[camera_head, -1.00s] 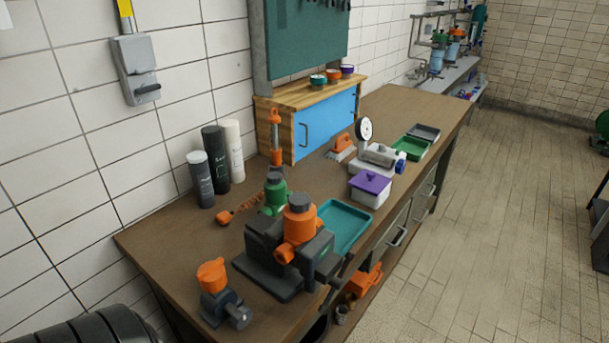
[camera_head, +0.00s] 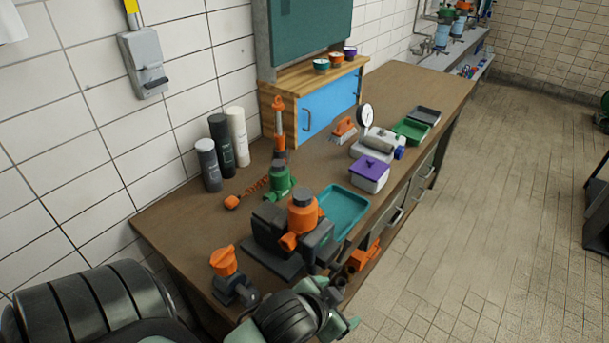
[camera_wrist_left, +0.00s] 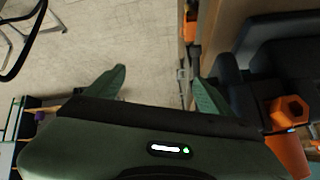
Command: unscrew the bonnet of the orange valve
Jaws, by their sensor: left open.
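The orange valve (camera_head: 303,218) stands upright in a dark grey vise (camera_head: 272,232) near the front end of the bench. Its bonnet is the dark grey cap (camera_head: 303,198) on top. In the left wrist view, part of an orange fitting (camera_wrist_left: 290,118) shows at the right beside dark vise parts (camera_wrist_left: 275,65). My left gripper (camera_head: 337,306) is open and empty, with green fingers, in front of the bench edge and lower than the valve. In the left wrist view its fingers (camera_wrist_left: 160,78) are spread over the floor. My right gripper is not in view.
A small orange-topped valve (camera_head: 225,262) stands left of the vise, and a green one (camera_head: 280,178) behind it. A teal tray (camera_head: 346,212) lies right. Dark bottles (camera_head: 221,145) stand by the wall. An open shelf with orange items (camera_head: 365,255) is below.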

